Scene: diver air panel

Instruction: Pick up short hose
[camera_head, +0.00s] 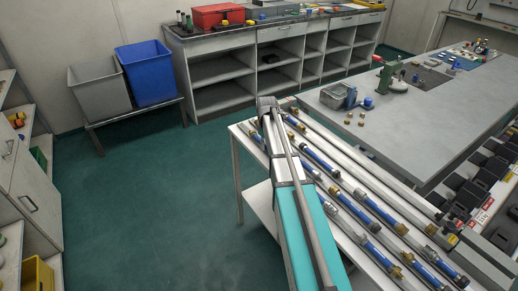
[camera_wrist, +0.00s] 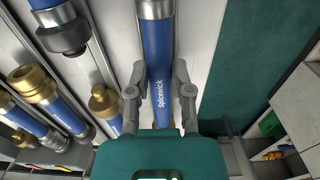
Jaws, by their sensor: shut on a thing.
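In the wrist view, a blue hose (camera_wrist: 157,42) with white lettering and a silver metal collar runs up the middle of the picture. My gripper (camera_wrist: 159,88) has one grey finger on each side of this hose and is shut on it. The hose's lower part is hidden behind my gripper's body. I cannot tell from this view whether the hose is resting on the pale rack surface or lifted off it. In the head view my own arm covers my gripper and this hose.
Several other blue hoses with brass or grey ends lie in the rack, one beside my gripper (camera_wrist: 60,105). The white rack table (camera_head: 243,131) stands beside a large grey workbench (camera_head: 440,115). The green floor to the left is clear. Grey and blue bins (camera_head: 147,72) stand behind.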

